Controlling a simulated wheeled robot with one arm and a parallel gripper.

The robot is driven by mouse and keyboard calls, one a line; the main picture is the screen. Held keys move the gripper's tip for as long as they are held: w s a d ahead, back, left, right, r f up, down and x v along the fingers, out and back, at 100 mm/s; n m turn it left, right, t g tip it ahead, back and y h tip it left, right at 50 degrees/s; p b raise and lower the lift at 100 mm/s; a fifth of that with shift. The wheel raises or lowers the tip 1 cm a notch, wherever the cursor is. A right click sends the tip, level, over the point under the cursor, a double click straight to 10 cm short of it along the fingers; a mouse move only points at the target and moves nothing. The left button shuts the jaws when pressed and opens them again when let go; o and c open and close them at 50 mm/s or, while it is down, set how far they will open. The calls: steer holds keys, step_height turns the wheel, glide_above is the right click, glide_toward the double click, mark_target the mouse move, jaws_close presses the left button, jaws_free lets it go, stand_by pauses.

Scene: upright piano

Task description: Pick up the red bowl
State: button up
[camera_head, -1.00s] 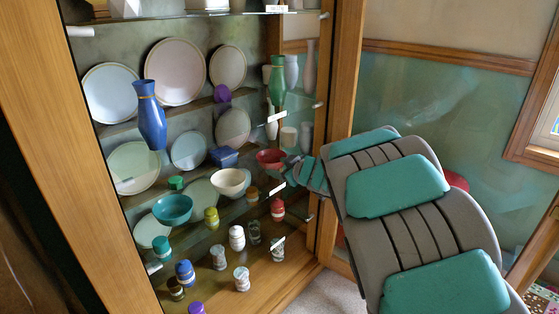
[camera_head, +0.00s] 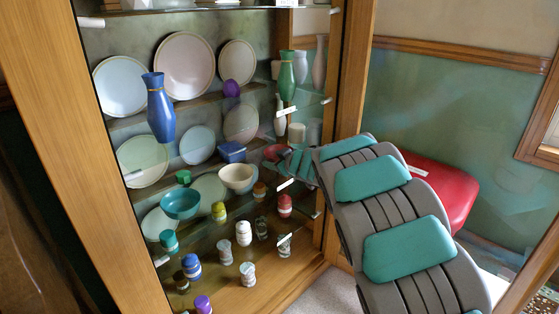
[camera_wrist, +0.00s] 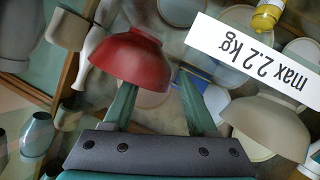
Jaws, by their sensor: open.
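The red bowl (camera_head: 274,152) stands on a glass shelf at the right side of the cabinet in the head view, partly hidden by my gripper (camera_head: 297,161). In the wrist view the red bowl (camera_wrist: 130,60) appears upside down, at the upper left of my gripper (camera_wrist: 157,82). The gripper's two teal fingers are spread apart. The left finger's tip overlaps the bowl's rim in the picture; the right finger is to the right of the bowl. I cannot tell whether a finger touches it. Nothing is held.
A green vase (camera_head: 287,75) stands above the red bowl. A "max 2.2 kg" label (camera_wrist: 253,60) is close by. The wooden cabinet post (camera_head: 345,90) is beside my arm.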

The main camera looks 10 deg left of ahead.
steer(key=shift+x, duration=1.35)
steer(key=shift+c, duration=0.3)
jaws_close()
